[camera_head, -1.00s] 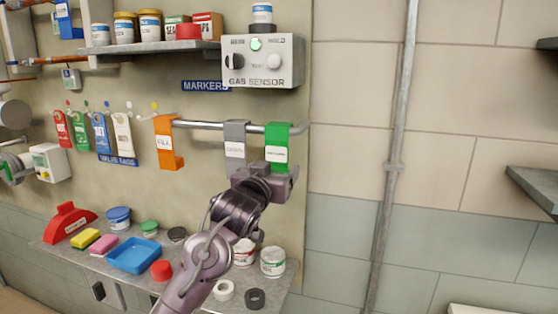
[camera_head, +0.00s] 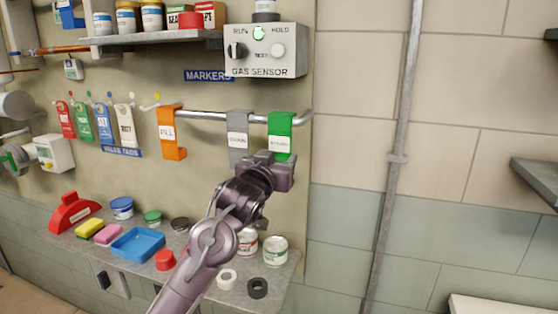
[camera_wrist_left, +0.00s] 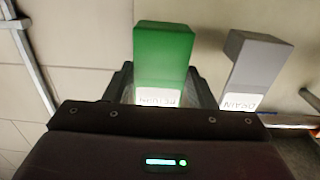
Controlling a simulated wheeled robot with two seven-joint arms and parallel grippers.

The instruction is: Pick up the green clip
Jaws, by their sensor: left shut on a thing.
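The green clip (camera_head: 280,123) is a bent strip with a white label, at the right end of the wall rail (camera_head: 205,115). In the head view it still appears to hang on the rail. My left gripper (camera_head: 281,156) is shut on its lower part, from below. In the left wrist view, the green clip (camera_wrist_left: 163,50) stands between the fingers of my left gripper (camera_wrist_left: 163,92), its label partly hidden by the gripper body. My right gripper is not in view.
A grey clip (camera_head: 237,130) hangs close to the left of the green one, and an orange clip (camera_head: 171,135) farther left. The gas sensor box (camera_head: 266,50) is above. A shelf (camera_head: 215,262) with cans and tape rolls is below. The wall to the right has a vertical pipe (camera_head: 397,160).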

